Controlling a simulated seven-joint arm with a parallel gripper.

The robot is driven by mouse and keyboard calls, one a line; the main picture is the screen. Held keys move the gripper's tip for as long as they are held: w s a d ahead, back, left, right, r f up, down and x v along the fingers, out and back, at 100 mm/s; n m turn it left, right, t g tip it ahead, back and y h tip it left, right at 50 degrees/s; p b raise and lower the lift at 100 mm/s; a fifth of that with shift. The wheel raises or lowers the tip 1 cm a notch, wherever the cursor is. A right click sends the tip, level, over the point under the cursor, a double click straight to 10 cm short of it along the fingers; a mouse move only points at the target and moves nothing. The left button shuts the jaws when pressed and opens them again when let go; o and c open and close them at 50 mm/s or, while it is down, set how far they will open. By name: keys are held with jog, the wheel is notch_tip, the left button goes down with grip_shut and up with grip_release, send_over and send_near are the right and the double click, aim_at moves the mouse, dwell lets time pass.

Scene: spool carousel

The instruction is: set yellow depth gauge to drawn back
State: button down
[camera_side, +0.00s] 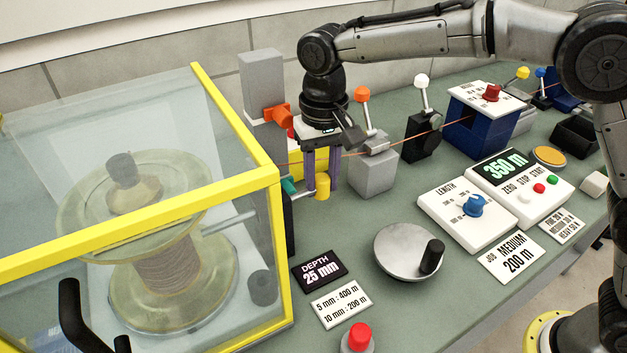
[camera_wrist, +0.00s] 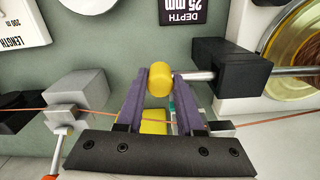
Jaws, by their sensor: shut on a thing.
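The yellow depth gauge knob (camera_side: 322,187) sits low between the fingers of my gripper (camera_side: 321,182), beside the yellow-framed case. In the wrist view the knob (camera_wrist: 160,81) is a short yellow cylinder on a metal rod (camera_wrist: 198,76) that runs into a black block (camera_wrist: 230,67). The two purple fingers of my gripper (camera_wrist: 160,82) are shut on it, one on each side. The black depth display (camera_side: 319,271) reads 25 mm; part of it also shows in the wrist view (camera_wrist: 183,11).
The clear case (camera_side: 235,116) with yellow edges holds a large spool (camera_side: 165,262). A copper-coloured wire (camera_side: 395,142) runs past my fingers. An orange-topped lever on a grey block (camera_side: 373,172) stands close right. A crank wheel (camera_side: 400,250) and red button (camera_side: 359,338) are in front.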

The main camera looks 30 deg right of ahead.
jog(key=d, duration=0.5)
jog(key=shift+d, duration=0.35)
jog(key=c, duration=0.5)
grip_release()
notch_tip(320, 180, up, 14)
jog(key=shift+f, duration=0.1)
